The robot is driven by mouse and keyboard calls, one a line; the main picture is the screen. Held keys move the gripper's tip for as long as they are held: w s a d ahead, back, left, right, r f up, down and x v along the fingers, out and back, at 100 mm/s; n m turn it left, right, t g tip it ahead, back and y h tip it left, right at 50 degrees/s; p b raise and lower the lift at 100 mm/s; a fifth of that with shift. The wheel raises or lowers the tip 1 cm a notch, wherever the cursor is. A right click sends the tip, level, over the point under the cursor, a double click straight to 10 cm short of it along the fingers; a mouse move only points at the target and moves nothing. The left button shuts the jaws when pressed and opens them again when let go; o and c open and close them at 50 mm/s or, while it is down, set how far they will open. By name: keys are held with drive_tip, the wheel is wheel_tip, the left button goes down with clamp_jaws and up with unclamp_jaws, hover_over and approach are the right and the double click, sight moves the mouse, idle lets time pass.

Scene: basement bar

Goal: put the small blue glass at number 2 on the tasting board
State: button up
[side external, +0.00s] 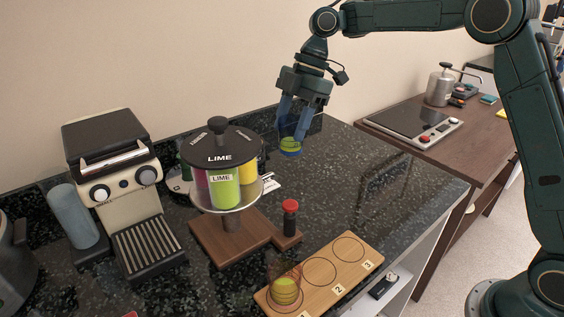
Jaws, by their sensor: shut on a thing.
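My gripper (293,130) is shut on the small blue glass (289,151), which shows a yellow-green band inside. It holds the glass above the dark counter, behind the tasting board and right of the lime carousel. The wooden tasting board (336,288) lies at the front with a row of marked circles. Number 2's circle (319,271) in the middle is empty, and so is number 3's circle at the right. A reddish clear glass (285,285) with yellow-green content stands on the left circle, whose label is partly cut off.
A carousel (219,160) with colored containers labeled LIME stands on a wooden base. A coffee machine (113,180) is at the left. The counter (358,205) right of the bottle is clear.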

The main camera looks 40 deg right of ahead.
drive_tip(key=shift+s+a+r, duration=0.4)
drive_tip(key=shift+s, duration=0.05)
drive_tip(key=s+a+r, duration=0.4)
drive_tip(key=s+a, duration=0.1)
drive_tip(key=s, duration=0.3)
wheel_tip(320, 180, up, 2)
hover_over(319, 271)
drive_tip(key=shift+r, duration=0.1)
wheel_tip(319, 271, down, 16)
drive_tip(key=shift+r, duration=0.15)
drive_tip(key=shift+f, duration=2.15)
drive_tip(key=shift+f, duration=0.15)
